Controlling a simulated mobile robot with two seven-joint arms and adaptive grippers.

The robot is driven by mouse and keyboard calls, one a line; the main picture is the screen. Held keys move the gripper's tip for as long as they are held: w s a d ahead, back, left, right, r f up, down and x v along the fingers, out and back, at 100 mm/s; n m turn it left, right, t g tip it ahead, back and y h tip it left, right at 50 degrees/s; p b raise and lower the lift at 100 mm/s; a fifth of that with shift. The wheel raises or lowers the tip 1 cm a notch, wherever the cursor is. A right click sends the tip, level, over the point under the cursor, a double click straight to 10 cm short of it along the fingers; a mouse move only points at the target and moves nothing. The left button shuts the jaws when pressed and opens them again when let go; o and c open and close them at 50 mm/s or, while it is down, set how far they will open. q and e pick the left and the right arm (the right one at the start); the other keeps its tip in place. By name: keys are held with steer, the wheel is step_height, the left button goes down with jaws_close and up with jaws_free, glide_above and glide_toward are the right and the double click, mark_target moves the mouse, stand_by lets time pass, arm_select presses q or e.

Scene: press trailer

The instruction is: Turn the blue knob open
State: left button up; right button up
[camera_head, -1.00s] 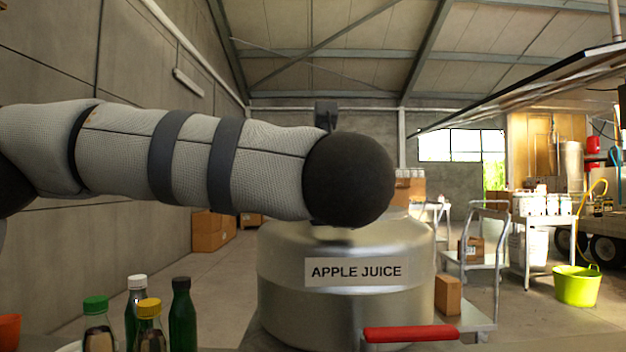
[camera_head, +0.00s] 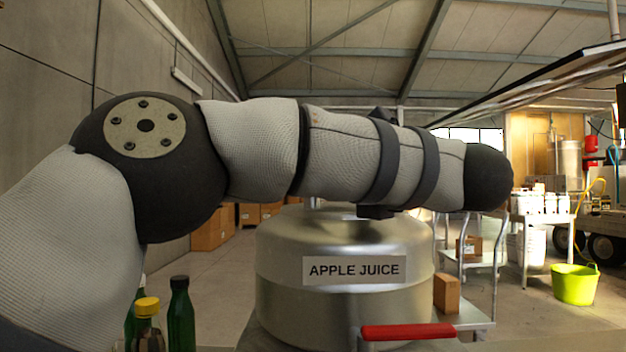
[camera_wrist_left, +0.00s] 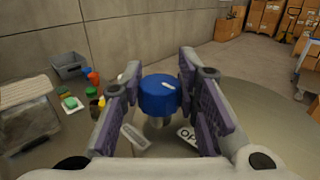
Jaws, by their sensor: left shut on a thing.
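The blue knob (camera_wrist_left: 159,94) shows in the left wrist view, standing on a short stem above the metal lid (camera_wrist_left: 262,112). A white mark is on its top. My left gripper (camera_wrist_left: 160,82) is shut on the knob, with one finger on each side. A label (camera_wrist_left: 187,135) beginning "OP" lies right of the stem, and another label (camera_wrist_left: 135,136) lies left of it. In the head view the steel tank (camera_head: 345,305) reads "APPLE JUICE"; my left arm crosses over it and the knob is not visible. My right gripper is not in view.
A red handle (camera_head: 408,332) is in front of the tank. Bottles, including a dark green one (camera_head: 180,315), stand at lower left. A cart (camera_head: 475,258) and a lime bucket (camera_head: 574,284) are at right. A concrete wall (camera_wrist_left: 110,35) lies beyond the tank.

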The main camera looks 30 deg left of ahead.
arm_select(q)
steer(key=shift+f+g, duration=0.2)
steer(key=shift+g, duration=0.1)
steer(key=o, duration=1.2)
steer(key=shift+a, duration=0.15)
steer(key=shift+r, duration=0.1)
steer(key=v, duration=1.2)
